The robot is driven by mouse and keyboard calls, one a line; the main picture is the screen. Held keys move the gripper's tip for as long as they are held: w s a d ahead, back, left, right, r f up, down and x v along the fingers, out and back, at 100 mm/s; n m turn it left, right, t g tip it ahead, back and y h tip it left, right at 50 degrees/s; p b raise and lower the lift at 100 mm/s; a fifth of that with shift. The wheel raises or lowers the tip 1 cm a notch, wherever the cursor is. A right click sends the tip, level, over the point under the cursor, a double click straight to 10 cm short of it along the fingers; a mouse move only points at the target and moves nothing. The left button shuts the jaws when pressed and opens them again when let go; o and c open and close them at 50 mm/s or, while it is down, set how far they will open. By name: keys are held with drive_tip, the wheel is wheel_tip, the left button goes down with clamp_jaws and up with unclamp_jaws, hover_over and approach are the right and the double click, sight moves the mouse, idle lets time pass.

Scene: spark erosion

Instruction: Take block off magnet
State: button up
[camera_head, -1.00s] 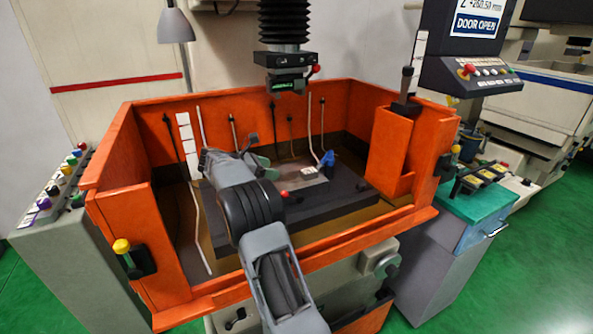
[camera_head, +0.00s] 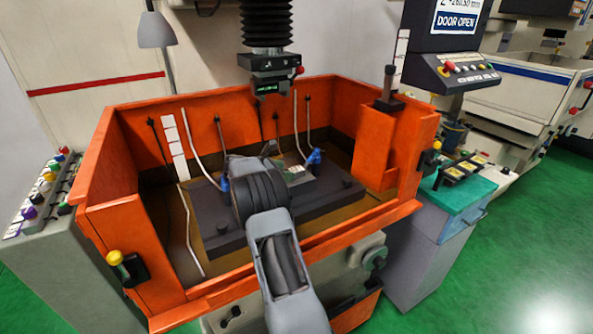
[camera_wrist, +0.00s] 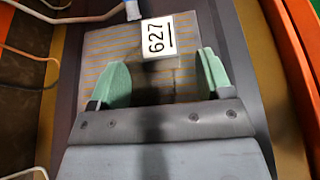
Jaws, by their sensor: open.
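The magnet (camera_wrist: 105,45) is a grey plate with fine tan stripes, lying on the dark machine table. A block with a white label reading 627 (camera_wrist: 157,38) sits on it; its darker grey part lies toward my gripper. My gripper (camera_wrist: 162,66) is open, with one green finger on each side of the block's near part and visible gaps between. I cannot tell how high the fingertips are above the plate. In the head view the magnet (camera_head: 303,181) shows in part beyond my arm, which hides most of my gripper.
An orange tank (camera_head: 103,165) surrounds the dark table (camera_head: 335,197), with its front wall low. The machine head (camera_head: 270,65) hangs above the back. Blue-ended hoses (camera_head: 313,158) stand near the magnet.

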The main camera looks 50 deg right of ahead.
drive_tip(key=shift+x, duration=1.2)
drive_tip(key=c, duration=1.3)
drive_tip(key=shift+r, duration=0.1)
